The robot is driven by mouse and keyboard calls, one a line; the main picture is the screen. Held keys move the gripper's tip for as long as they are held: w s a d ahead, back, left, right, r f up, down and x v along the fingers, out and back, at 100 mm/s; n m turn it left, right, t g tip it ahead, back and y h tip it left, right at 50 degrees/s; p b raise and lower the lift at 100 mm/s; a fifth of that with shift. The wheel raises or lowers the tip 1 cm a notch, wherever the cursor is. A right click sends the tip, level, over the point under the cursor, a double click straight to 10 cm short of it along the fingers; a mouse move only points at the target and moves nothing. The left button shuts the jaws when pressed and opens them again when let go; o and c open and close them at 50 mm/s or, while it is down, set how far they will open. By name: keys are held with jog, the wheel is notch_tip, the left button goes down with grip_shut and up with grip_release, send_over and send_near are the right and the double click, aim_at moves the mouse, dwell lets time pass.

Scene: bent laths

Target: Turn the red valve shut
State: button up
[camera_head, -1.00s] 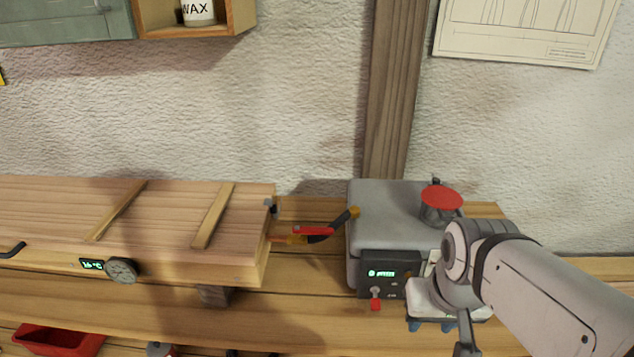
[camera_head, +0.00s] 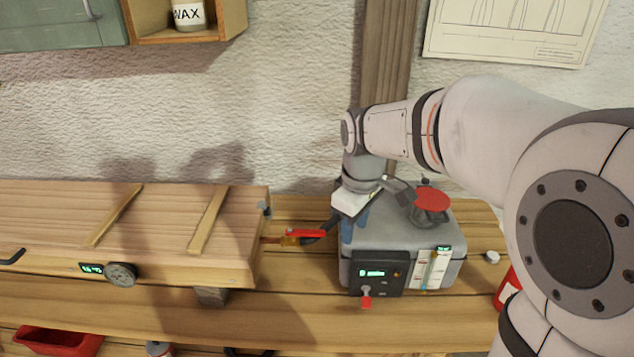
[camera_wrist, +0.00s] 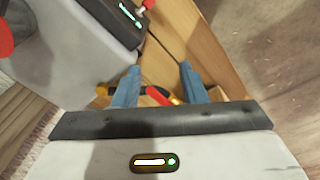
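The valve is a brass body with a red lever handle (camera_head: 305,233) on the short pipe between the wooden box and the grey boiler. The lever lies roughly along the pipe line. In the wrist view the red lever (camera_wrist: 158,96) shows between the fingers, near the palm side of the picture, partly cut off by the gripper body. My gripper (camera_head: 354,235) has its blue fingers pointing down over the boiler's left edge, to the right of the valve. In the wrist view my gripper (camera_wrist: 158,70) has its fingers apart with nothing held between them.
The grey boiler (camera_head: 405,238) stands right of the valve, with a red-topped cap (camera_head: 432,202) and a front control panel (camera_head: 377,275). A black hose (camera_head: 322,229) joins it to the valve. The long wooden box (camera_head: 150,235) lies left. Bench in front of the valve is clear.

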aim_at(313, 231)
jog(key=w+a+n, duration=0.2)
jog(key=w, duration=0.1)
jog(key=w+a+f+n+p, duration=0.1)
jog(key=w+a+n, duration=0.1)
jog(key=w+a, duration=0.1)
jog(key=w+a+n+g+p, duration=0.1)
jog(key=w+a+n, duration=0.2)
jog(key=shift+w+a+f, duration=0.2)
notch_tip(313, 231, down, 7)
jog(key=shift+f+p, duration=0.2)
jog(key=shift+p, duration=0.25)
jog(key=shift+c, duration=0.6)
grip_shut()
